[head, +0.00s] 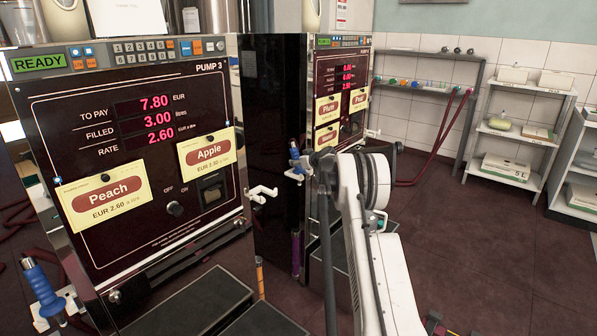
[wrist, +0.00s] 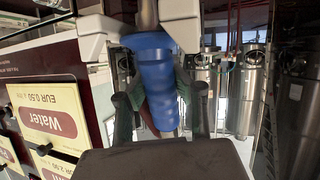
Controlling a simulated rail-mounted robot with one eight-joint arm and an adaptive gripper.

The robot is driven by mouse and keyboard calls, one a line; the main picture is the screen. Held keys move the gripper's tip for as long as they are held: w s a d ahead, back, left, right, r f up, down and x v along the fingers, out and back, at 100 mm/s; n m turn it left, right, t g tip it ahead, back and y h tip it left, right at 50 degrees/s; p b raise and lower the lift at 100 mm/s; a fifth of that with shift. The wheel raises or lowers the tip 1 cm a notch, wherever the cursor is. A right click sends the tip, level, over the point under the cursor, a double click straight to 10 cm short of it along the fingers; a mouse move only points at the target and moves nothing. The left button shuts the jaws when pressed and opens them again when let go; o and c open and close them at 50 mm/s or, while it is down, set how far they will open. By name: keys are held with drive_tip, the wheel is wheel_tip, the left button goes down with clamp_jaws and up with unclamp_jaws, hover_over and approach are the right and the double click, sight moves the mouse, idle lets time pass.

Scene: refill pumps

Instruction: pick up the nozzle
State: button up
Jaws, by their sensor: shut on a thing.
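In the wrist view my gripper (wrist: 159,93) is shut on a blue nozzle (wrist: 155,65), one dark finger on each side of its grip. A metal part of the nozzle shows at the top of that view. White blocks (wrist: 98,24) lie on both sides there; I cannot tell whether the nozzle rests in them. In the head view my arm hides much of the area right of the pumps, and I cannot make out my fingers clearly. Another blue nozzle (head: 40,284) is at the lower left. A small blue-topped nozzle (head: 294,151) is at the far pump's side.
Pump 3 (head: 130,237) stands on the left with Peach and Apple labels, an empty white hook (head: 262,192) at its side. A second pump (head: 326,75) is behind it. A Water label (wrist: 52,121) and steel tanks (wrist: 245,90) show in the wrist view. Shelves (head: 513,127) stand at right; floor before them is clear.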

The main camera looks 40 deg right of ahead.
clamp_jaws()
drive_tip(key=shift+r, duration=0.15)
